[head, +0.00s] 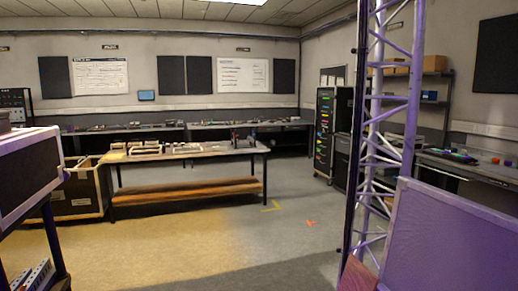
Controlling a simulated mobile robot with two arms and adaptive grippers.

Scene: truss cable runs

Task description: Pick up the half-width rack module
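I cannot pick out the half-width rack module for certain in the head view. A tall dark rack cabinet (325,135) with rows of coloured fronts stands at the back right. Another rack of dark units (14,104) stands at the far left. Small items on the long work table (215,152) are too small to name. Neither of my grippers is in view.
A lit truss tower (388,130) rises close on the right, beside a large purple-lit panel (455,240). A dark case on a stand (28,175) is close at left. A flight case (78,195) adjoins the table. The middle floor (250,230) is clear.

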